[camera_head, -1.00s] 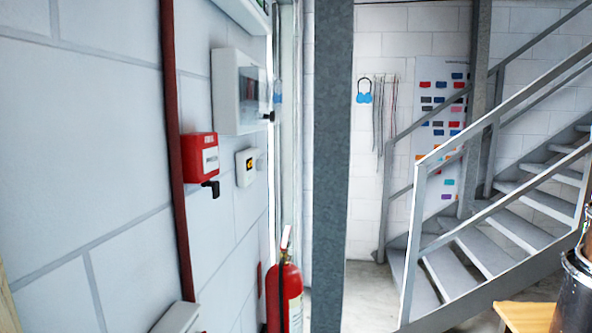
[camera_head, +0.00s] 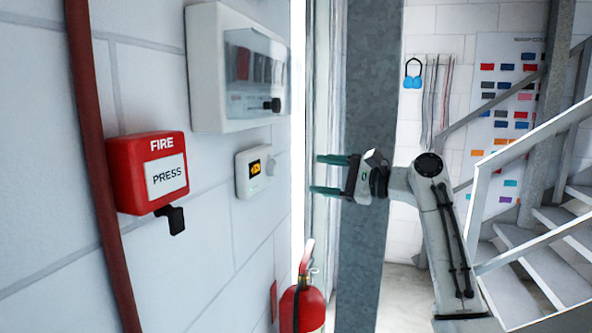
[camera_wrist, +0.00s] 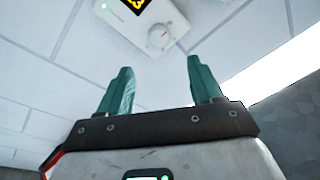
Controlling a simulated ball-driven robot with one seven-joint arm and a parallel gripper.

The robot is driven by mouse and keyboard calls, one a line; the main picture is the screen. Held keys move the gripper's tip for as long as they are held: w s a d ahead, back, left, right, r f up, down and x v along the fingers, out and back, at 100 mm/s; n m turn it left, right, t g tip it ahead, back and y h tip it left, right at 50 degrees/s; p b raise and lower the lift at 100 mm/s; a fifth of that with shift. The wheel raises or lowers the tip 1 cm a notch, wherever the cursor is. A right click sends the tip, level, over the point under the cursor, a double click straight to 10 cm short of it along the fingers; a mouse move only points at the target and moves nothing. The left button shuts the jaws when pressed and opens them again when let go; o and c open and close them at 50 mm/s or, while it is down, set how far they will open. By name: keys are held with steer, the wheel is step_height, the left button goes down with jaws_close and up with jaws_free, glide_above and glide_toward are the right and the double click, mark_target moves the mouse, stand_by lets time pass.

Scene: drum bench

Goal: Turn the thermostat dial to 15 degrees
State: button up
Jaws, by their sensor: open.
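The thermostat (camera_head: 243,178) is a small white box on the wall, with a black display showing yellow digits too small to read. Its round dial (camera_head: 271,164) is on its right side. In the wrist view the thermostat (camera_wrist: 128,24) is at the top, partly cut off. There the dial (camera_wrist: 160,37) shows a small red mark and lies beyond the fingertips, between their lines. My gripper (camera_head: 318,175) is open and empty, with two green fingers pointing at the wall, to the right of the thermostat and apart from it. It also shows in the wrist view (camera_wrist: 159,66).
A red fire call point (camera_head: 150,172) is left of the thermostat. A white breaker box (camera_head: 215,70) juts out above it. A red extinguisher (camera_head: 302,305) stands below. A grey steel column (camera_head: 368,70) rises behind my gripper, and stairs (camera_head: 530,262) are at the right.

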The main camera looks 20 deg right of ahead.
mark_target(276, 169)
steer(key=p+x, duration=0.2)
steer(key=x, duration=0.8)
steer(key=shift+w+a+f, duration=0.1)
steer(key=shift+a+f, duration=0.05)
steer(key=shift+a, duration=0.05)
steer(key=shift+c, duration=0.3)
steer(key=c, duration=1)
steer(key=shift+p, duration=0.3)
steer(key=shift+p, duration=0.45)
